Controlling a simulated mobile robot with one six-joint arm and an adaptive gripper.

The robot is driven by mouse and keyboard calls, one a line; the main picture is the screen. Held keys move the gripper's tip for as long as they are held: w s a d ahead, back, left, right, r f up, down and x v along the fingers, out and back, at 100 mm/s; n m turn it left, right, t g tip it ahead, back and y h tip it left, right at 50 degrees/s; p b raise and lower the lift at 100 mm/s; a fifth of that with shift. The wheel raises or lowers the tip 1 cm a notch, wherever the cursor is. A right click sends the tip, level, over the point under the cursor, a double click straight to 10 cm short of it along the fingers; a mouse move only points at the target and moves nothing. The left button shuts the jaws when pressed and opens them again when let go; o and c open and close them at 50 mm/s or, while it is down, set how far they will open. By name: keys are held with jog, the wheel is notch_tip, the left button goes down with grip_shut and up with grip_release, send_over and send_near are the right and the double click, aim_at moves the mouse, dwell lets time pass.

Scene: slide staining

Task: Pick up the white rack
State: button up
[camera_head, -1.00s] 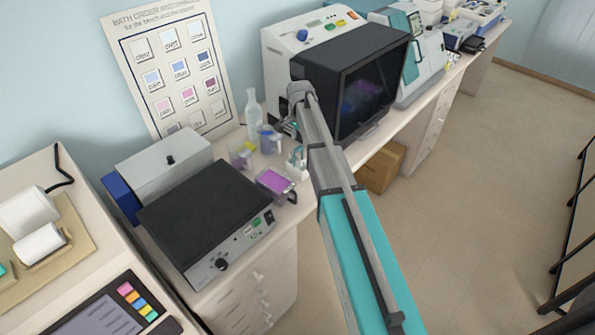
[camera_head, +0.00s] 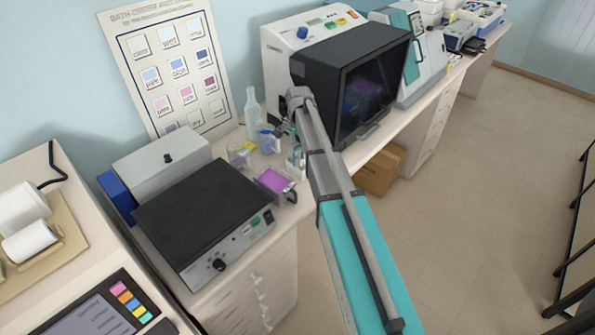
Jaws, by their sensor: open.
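A small white rack (camera_head: 297,157) with a pale teal part stands near the front edge of the bench, just left of my arm. My gripper (camera_head: 281,132) is at the end of my arm, small and partly hidden by the wrist, above and behind the rack. It is open and holds nothing that I can see. I cannot tell how far its fingers are from the rack.
A tray of purple liquid (camera_head: 273,182) stands left of the rack, with a beaker (camera_head: 239,154), a blue-tinted beaker (camera_head: 267,139) and a clear bottle (camera_head: 252,112) behind. A black hotplate (camera_head: 203,215) is at left; a dark-screened machine (camera_head: 372,95) stands at right.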

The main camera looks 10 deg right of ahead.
aim_at(298, 160)
jog(key=shift+f+b, duration=0.85)
jog(key=shift+f, duration=0.3)
jog(key=shift+c, duration=0.3)
grip_shut()
